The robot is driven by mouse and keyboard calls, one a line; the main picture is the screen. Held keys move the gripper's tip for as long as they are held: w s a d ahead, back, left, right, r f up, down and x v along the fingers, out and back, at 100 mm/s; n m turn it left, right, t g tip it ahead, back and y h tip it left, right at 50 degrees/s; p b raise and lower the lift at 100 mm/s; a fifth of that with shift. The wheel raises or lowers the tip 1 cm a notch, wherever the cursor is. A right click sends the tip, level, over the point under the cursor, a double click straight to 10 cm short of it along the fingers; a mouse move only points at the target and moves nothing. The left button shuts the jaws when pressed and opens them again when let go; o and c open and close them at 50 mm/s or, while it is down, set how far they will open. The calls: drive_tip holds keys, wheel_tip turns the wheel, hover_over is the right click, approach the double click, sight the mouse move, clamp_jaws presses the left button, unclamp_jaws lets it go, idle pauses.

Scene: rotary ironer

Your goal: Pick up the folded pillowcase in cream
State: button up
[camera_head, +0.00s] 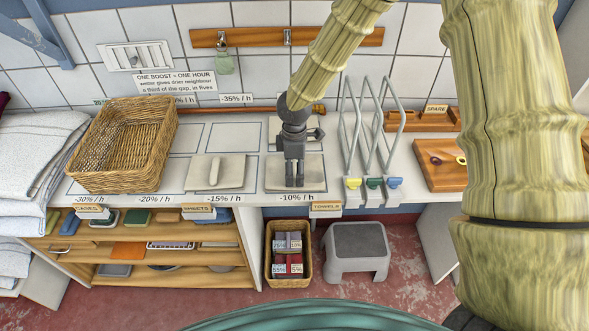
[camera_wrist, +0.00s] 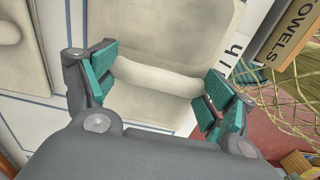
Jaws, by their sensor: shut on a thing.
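A folded cream pillowcase (camera_head: 275,176) lies flat on the white counter, in the marked space above the "-10% / h" label. My gripper (camera_head: 294,180) points down onto its middle. In the wrist view, the teal finger pads of my gripper (camera_wrist: 158,88) stand at the two ends of a raised cream roll on the pillowcase (camera_wrist: 180,40), shut on it. The cloth appears to rest on the counter still. A second, similar cream folded piece (camera_head: 230,172) with a raised roll lies to its left, above the "-15% / h" label.
A wicker basket (camera_head: 125,140) stands on the counter at left, beside stacked white towels (camera_head: 35,150). Wire dividers (camera_head: 370,130) with coloured clips stand close to the right of my gripper. Below are a small basket (camera_head: 290,282) and a grey stool (camera_head: 357,245).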

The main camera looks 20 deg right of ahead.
sight(294, 168)
drive_tip(key=shift+r+b, duration=1.25)
drive_tip(key=shift+r, duration=3.7)
